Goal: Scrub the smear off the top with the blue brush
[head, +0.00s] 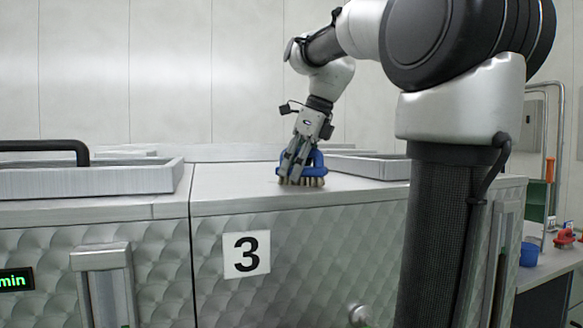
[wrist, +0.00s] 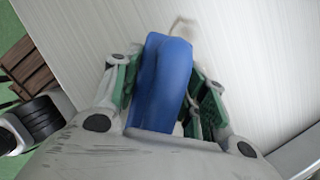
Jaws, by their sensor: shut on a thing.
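The blue brush (head: 314,172) is in my gripper (head: 298,160), its pale bristles down on the metal top (head: 232,187) of the machine marked 3. In the wrist view my gripper (wrist: 165,90) is shut on the blue brush handle (wrist: 163,80), with a green-padded finger on each side. A small pale brownish smear (wrist: 184,27) shows on the top just beyond the brush's far end in the wrist view. Any part of it under the brush is hidden. In the head view I cannot make the smear out.
A raised metal rim (head: 120,178) with a black handle (head: 45,148) stands left on the top, and another raised rim (head: 365,165) lies right of the brush. At far right a side bench holds a blue cup (head: 529,254) and a red object (head: 565,238).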

